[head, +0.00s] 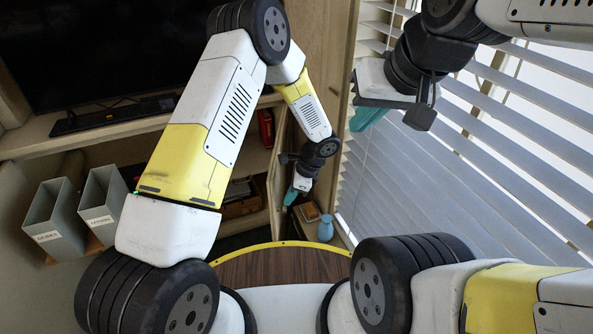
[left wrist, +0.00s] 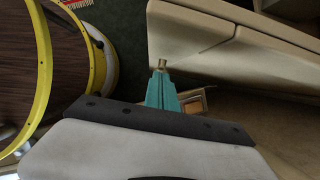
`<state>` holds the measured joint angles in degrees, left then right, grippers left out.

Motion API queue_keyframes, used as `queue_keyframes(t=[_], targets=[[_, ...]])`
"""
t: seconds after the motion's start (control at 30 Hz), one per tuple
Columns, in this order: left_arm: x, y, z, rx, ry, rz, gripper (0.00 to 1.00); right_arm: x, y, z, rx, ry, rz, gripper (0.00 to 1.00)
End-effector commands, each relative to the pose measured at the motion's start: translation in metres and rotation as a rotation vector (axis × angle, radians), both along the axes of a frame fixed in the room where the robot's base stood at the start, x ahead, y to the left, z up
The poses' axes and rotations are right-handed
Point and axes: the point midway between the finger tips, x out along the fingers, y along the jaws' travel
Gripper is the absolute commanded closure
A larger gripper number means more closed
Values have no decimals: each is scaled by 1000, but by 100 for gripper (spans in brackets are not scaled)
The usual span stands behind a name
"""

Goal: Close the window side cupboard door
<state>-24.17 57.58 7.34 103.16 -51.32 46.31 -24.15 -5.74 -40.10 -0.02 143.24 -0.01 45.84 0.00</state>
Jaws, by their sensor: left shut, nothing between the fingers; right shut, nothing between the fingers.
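The window side cupboard door (head: 277,180) stands open, seen nearly edge-on in the head view, with cupboard shelves showing to its left. In the left wrist view a beige panel (left wrist: 225,45), apparently this door, fills the upper right, with a small brass knob (left wrist: 162,64) at its lower left. My left gripper (head: 300,184) is on the window side of the door. Its shut teal fingers (left wrist: 162,90) are close to the knob; I cannot tell whether they touch. My right gripper (head: 370,118) is raised before the blinds, shut and empty, away from the door.
Window blinds (head: 470,150) fill the right side. A blue vase (head: 325,228) and a small wooden item (head: 310,212) are below my left gripper. Two grey bins (head: 55,222) stand at the left. A television (head: 100,45) is above the shelves.

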Motion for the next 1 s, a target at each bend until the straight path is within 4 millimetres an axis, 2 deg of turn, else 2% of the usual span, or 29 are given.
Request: queue_keyframes(t=[0.1, 0.2, 0.6, 0.73, 0.87, 1.0], targets=[[1, 13, 0, 0, 1, 0, 100, 0, 0, 0, 0, 0, 0, 100], [2, 19, 0, -1, 0, 0, 100, 0, 0, 0, 0, 0, 0, 100], [2, 21, 0, 0, 1, -2, 100, 0, 0, 0, 0, 0, 0, 100], [3, 28, 1, 2, 1, -14, 100, 0, 0, 0, 0, 0, 0, 100], [4, 48, 1, 2, 2, -49, 100, 0, 0, 0, 0, 0, 0, 100], [10, 85, 1, 3, 2, -122, 100, 0, 0, 0, 0, 0, 0, 100]])
